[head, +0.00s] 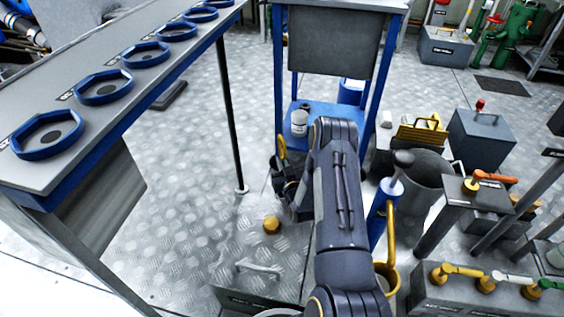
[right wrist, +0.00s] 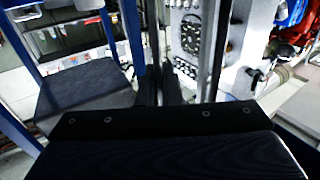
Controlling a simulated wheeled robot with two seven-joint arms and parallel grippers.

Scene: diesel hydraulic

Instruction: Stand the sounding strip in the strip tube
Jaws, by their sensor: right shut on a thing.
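My right arm reaches forward in the middle of the head view, and its gripper (head: 283,182) is shut. A thin yellow loop (head: 282,147) stands up at the gripper's tip. It looks like the top end of the sounding strip, but the rest of it is hidden by the gripper and arm. In the right wrist view the dark fingers (right wrist: 163,88) show, but what is between them is too dark to tell. I cannot pick out the strip tube for certain. My left gripper is not in view.
A long bench (head: 85,125) with several blue octagonal rings runs along the left. A blue trolley (head: 330,118) carrying a white jar (head: 299,122) stands beyond my gripper. A brass piece (head: 271,225) is on the plate floor. A grey bin (head: 425,185) stands right of my arm.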

